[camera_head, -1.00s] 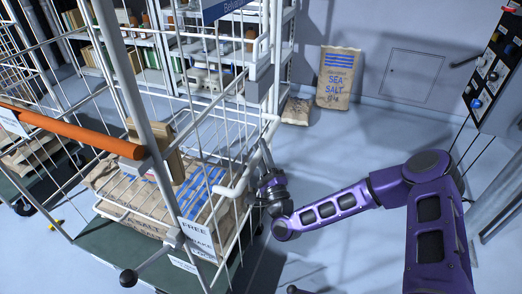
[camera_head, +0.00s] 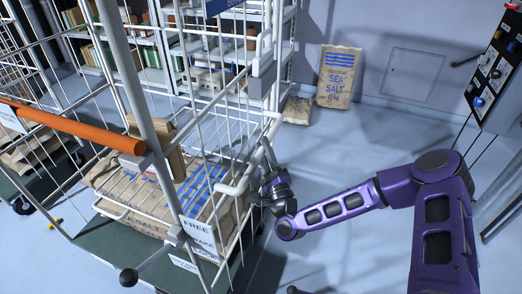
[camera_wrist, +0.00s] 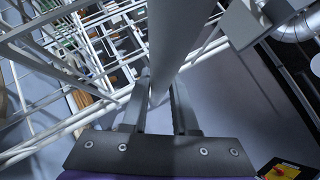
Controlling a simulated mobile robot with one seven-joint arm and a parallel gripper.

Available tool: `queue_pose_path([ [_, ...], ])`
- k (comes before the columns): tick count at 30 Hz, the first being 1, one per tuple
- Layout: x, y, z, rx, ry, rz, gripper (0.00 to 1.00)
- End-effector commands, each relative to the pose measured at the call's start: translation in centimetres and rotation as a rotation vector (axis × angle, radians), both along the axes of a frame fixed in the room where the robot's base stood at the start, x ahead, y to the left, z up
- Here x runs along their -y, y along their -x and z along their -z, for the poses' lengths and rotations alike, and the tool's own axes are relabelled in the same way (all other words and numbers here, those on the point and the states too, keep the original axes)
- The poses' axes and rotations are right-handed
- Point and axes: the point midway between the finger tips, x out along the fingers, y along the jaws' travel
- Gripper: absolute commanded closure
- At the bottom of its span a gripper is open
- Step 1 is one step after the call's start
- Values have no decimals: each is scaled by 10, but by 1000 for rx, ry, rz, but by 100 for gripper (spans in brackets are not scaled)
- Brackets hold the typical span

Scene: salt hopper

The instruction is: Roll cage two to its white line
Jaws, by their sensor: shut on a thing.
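A white wire roll cage (camera_head: 232,118) with a dark green base (camera_head: 118,248) fills the left and middle of the head view. Sea salt sacks (camera_head: 205,183) lie in it. A hanging label (camera_head: 197,235) reads "FREE" and "BRAKE" in part; I cannot read a cage number. My gripper (camera_head: 270,188) is at the cage's right side. In the wrist view my gripper (camera_wrist: 160,105) is shut around a pale upright tube (camera_wrist: 178,40) of the cage, one finger on each side. The grip is partly hidden in the head view. I see no white floor line.
Another cage (camera_head: 20,150) stands at the far left. An orange bar (camera_head: 70,125) crosses in front. Shelves (camera_head: 290,50) stand behind. Two salt sacks (camera_head: 338,78) are by the back wall. A control panel (camera_head: 495,75) is at the right. Floor between is clear.

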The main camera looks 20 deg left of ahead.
Motion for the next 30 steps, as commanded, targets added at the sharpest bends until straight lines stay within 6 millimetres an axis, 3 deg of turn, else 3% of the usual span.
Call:
queue_pose_path([
  [1, 7, -2, 3, -2, -2, 12, 100],
  [9, 6, -2, 1, -2, -1, 9, 100],
  [10, 6, -2, 1, -1, 0, 10, 67],
  [14, 5, -1, 0, -1, -1, 8, 44],
  [25, 7, 2, 3, -2, 0, 6, 43],
  [30, 20, 19, 13, -5, 0, 6, 43],
])
